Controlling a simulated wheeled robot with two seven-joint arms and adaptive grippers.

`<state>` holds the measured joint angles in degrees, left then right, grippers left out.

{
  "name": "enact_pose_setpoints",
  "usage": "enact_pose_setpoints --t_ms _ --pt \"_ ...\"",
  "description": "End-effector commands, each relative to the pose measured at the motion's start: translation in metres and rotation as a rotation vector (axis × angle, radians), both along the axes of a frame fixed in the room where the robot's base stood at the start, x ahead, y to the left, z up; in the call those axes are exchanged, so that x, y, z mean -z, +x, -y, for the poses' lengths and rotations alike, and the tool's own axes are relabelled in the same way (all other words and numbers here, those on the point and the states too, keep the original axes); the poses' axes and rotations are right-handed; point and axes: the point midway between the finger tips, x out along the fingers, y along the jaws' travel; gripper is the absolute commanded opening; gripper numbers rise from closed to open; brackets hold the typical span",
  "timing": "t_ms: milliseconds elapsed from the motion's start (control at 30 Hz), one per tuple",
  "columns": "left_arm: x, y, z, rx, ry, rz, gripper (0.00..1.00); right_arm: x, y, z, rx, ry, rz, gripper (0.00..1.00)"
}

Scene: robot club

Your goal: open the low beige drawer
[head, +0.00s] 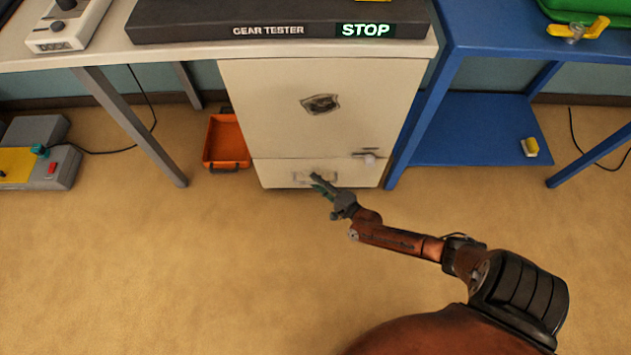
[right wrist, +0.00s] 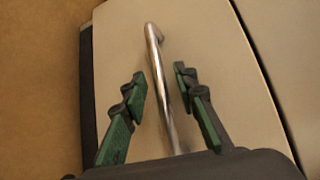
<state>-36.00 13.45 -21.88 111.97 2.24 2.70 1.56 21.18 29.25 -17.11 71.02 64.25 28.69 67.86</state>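The low beige drawer (head: 274,174) is the bottom front of the beige cabinet and looks closed, its front about flush with the panel above. Its front (right wrist: 225,70) fills much of the right wrist view. A shiny metal bar handle (right wrist: 156,48) stands out from it; in the head view the handle is small and partly hidden by my gripper. My right gripper (head: 319,184) is at the drawer front. In the right wrist view my right gripper (right wrist: 160,78) is open, with the handle bar between its green-padded fingers and gaps showing on both sides. My left gripper is out of view.
Above the drawer is a larger beige panel (head: 270,110) with a dark emblem. A small handle or latch (head: 369,158) sits at its lower right. An orange bin (head: 226,140) stands left of the cabinet, and a blue table (head: 460,130) stands right. The floor in front is clear.

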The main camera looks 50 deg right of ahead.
Motion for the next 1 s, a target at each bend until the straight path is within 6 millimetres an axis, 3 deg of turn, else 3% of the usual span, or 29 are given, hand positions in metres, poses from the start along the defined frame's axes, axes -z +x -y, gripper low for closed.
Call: enact_pose_setpoints --t_ms 167,533,1000 --pt "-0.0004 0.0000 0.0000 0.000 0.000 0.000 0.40 -0.0007 0.0002 0.0001 0.000 0.000 0.001 0.26" --pt "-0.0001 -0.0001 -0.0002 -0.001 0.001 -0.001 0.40 -0.0005 -0.0002 0.0002 0.000 0.000 0.001 0.01" --pt "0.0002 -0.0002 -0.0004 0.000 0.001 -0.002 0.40 -0.0001 -0.0006 0.0002 0.000 0.000 0.000 0.00"
